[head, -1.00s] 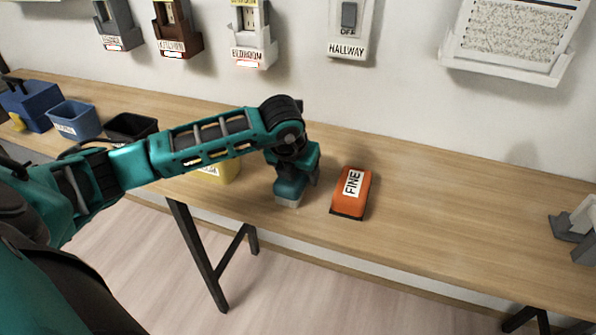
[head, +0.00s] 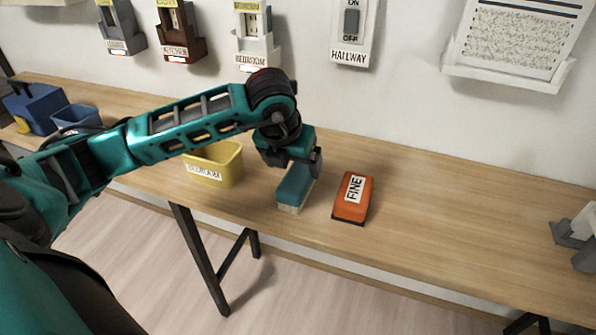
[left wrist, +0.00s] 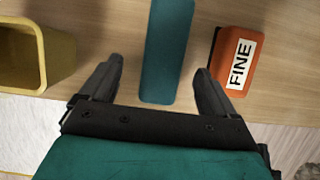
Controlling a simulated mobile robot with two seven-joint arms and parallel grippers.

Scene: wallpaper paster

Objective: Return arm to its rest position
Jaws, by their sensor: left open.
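My left arm reaches in from the left over the bench. Its gripper (head: 294,164) points down and is open. A teal block with a pale base (head: 296,188) stands on the bench just below the gripper. In the left wrist view the teal block (left wrist: 167,45) shows between the two spread fingers (left wrist: 157,75), with a gap on each side. My right gripper is not in view.
An orange block labelled FINE (head: 353,198) lies right of the teal one. A yellow bin (head: 217,165) stands to the left, blue containers (head: 35,105) at far left. Labelled switches hang on the wall. A grey-white object (head: 578,235) sits at far right; bench between is clear.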

